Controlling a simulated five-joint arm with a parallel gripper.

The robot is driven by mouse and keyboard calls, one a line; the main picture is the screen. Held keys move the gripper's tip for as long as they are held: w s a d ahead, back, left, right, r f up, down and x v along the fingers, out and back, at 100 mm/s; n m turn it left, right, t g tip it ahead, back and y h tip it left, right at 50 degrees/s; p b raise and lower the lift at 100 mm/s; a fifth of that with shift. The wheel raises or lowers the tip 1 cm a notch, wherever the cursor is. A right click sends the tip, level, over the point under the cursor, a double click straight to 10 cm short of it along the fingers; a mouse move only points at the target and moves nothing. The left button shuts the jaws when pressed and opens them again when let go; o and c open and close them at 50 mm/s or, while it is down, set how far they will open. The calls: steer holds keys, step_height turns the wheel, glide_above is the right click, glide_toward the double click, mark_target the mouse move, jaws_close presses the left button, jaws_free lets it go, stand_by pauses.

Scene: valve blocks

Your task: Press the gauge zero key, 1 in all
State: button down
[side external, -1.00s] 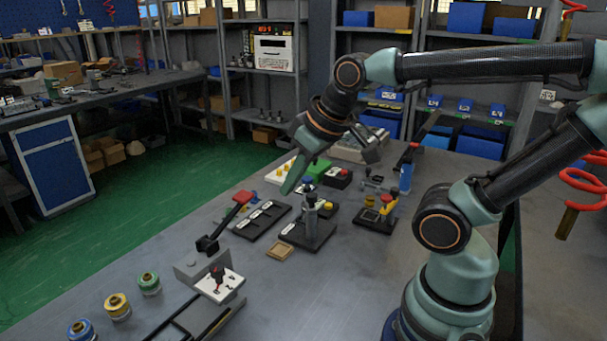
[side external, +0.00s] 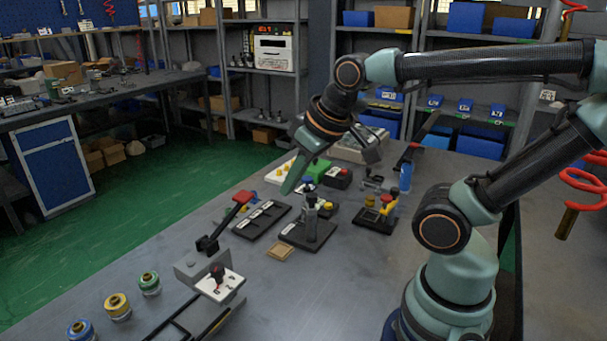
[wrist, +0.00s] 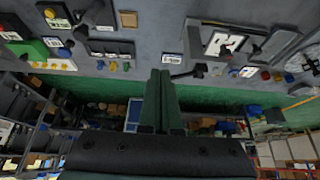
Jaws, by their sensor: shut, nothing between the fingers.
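I cannot tell which part is the gauge zero key. Candidate fixtures stand on the bench in the side view: a dark base with an upright grey post (side external: 312,215), a white block with yellow buttons (side external: 278,172), a green block (side external: 316,172) and a black box with a red button (side external: 338,177). My gripper (side external: 289,188) is shut and empty, its green fingers pointing down and left above the fixtures. In the wrist view the shut fingers (wrist: 160,75) lie side by side; the white block (wrist: 55,65) shows at upper left. Any contact is not clear.
A red-handled lever (side external: 226,220) and a white panel with a dark knob (side external: 219,284) stand nearer the front. A base with a red knob (side external: 377,213) stands to the right. Bench is bare at front centre.

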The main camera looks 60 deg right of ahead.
steer(key=n+g, duration=0.5)
steer(key=n, duration=0.9)
glide_above(328, 205)
steer(key=w+a, duration=0.1)
steer(key=a, duration=0.7)
step_height(328, 205, down, 3)
steer(key=shift+r+h, duration=0.1)
steer(key=shift+h, duration=0.2)
steer(key=s+d+f+n, duration=0.1)
steer(key=d+f+n, duration=0.3)
steer(key=d, duration=0.4)
steer(key=shift+d+f+g, duration=0.15)
steer(key=shift+f+g, duration=0.15)
steer(key=shift+f, duration=0.05)
steer(key=shift+f, duration=0.1)
step_height(328, 205, down, 14)
steer(key=shift+r, duration=0.1)
